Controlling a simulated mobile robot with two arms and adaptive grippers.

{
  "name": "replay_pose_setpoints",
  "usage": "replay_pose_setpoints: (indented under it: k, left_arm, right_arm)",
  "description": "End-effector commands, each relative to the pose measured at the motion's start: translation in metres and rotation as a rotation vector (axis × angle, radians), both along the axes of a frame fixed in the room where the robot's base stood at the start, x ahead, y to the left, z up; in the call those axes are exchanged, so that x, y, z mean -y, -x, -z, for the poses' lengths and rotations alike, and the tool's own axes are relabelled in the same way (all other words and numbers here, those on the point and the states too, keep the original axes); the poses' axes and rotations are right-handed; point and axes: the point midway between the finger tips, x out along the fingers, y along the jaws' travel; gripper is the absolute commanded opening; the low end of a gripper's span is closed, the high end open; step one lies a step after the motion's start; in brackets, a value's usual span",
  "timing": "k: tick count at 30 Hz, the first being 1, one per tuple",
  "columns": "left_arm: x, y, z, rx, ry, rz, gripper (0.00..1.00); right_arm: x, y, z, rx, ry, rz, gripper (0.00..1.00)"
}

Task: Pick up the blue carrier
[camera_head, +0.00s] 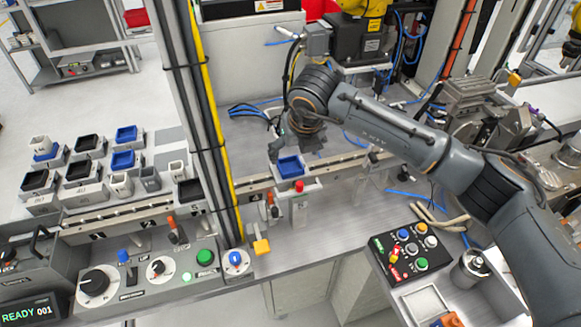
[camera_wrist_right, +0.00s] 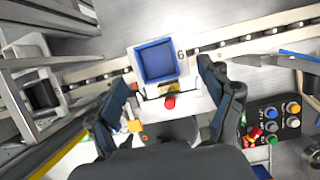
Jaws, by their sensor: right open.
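The blue carrier (camera_head: 290,166) is a small open square tray. It sits on a light holder on the rail, behind a red button (camera_head: 299,186). In the right wrist view, the carrier (camera_wrist_right: 157,62) lies beside a mark "6", with its inside empty. My right gripper (camera_head: 297,148) hangs just above and behind it in the head view. In the right wrist view, the gripper (camera_wrist_right: 163,76) is open, with one dark finger on each side of the carrier and gaps between. Nothing is held. My left gripper is out of view.
More blue and black carriers (camera_head: 88,142) stand on a rack at the left. Control panels (camera_head: 130,275) with knobs and a black button box (camera_head: 410,250) line the front. A yellow-striped post (camera_head: 205,120) rises left of my right gripper. Blue hoses lie behind.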

Motion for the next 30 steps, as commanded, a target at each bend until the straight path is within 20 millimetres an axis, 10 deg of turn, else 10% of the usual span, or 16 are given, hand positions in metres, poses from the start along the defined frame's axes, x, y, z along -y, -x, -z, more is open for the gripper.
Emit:
replay_pose_setpoints:
  k: [20,30]
  left_arm:
    - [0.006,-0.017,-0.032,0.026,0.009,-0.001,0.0]
    - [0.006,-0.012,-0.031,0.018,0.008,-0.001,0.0]
  right_arm:
    - [-0.009,-0.015,0.048,0.0,-0.001,-0.001,0.8]
    - [-0.009,-0.015,0.048,0.0,-0.001,-0.001,0.11]
